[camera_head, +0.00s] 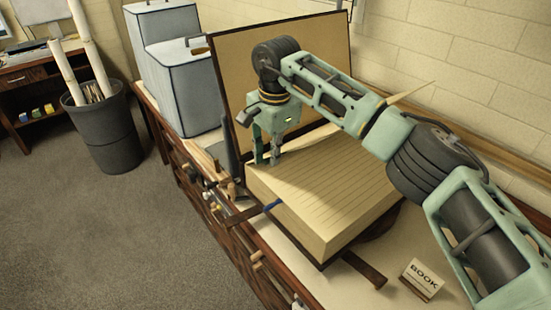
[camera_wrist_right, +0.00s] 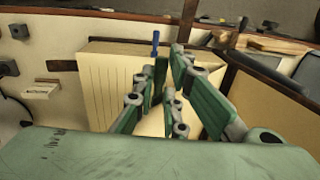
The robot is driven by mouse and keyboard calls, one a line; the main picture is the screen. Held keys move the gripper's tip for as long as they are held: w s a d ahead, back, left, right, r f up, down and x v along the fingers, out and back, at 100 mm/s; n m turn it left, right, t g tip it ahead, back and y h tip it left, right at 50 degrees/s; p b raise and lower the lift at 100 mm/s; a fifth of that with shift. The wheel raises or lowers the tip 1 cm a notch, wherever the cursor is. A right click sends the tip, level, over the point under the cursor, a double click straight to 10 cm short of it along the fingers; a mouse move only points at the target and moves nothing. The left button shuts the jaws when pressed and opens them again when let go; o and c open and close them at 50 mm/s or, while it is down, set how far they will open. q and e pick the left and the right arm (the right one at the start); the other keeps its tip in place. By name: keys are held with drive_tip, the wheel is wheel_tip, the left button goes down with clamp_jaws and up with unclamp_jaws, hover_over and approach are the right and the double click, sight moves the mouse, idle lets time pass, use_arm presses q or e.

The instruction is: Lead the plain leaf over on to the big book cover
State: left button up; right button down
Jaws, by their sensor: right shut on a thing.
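The big book (camera_head: 325,240) lies on the worktop as a thick block of cream pages with a ruled top page. Its big cover (camera_head: 225,85), tan with a dark border, stands raised behind the block. My right gripper (camera_head: 268,160) is shut at the block's far left corner, beside the cover. In the right wrist view its fingers (camera_wrist_right: 170,98) are close together over the page edge. The plain leaf is hard to make out; a pale pointed sheet corner (camera_head: 408,96) sticks up behind my right arm and may be part of it. The left gripper is out of view.
A small BOOK card (camera_head: 422,278) stands near the worktop's right. Grey boxes (camera_head: 180,85) stand left of the cover. Tools (camera_head: 212,180) lie along the front edge. A bin (camera_head: 103,130) stands on the floor.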

drive_tip(key=shift+w+a+r, duration=0.1)
drive_tip(key=shift+w+a, duration=0.2)
idle(0.4)
drive_tip(key=c, duration=2.1)
unclamp_jaws()
drive_tip(key=shift+a, duration=0.1)
drive_tip(key=o, duration=0.3)
drive_tip(key=shift+w+a+f, duration=0.2)
drive_tip(key=shift+w+a, duration=0.05)
drive_tip(key=shift+w, duration=0.25)
drive_tip(key=shift+s+d+r, duration=0.2)
drive_tip(key=shift+d+r, duration=0.05)
drive_tip(key=shift+r, duration=0.05)
wheel_tip(320, 180, up, 12)
drive_tip(key=shift+s+d+f, duration=0.2)
drive_tip(key=shift+s+d, duration=0.05)
drive_tip(key=shift+s, duration=0.2)
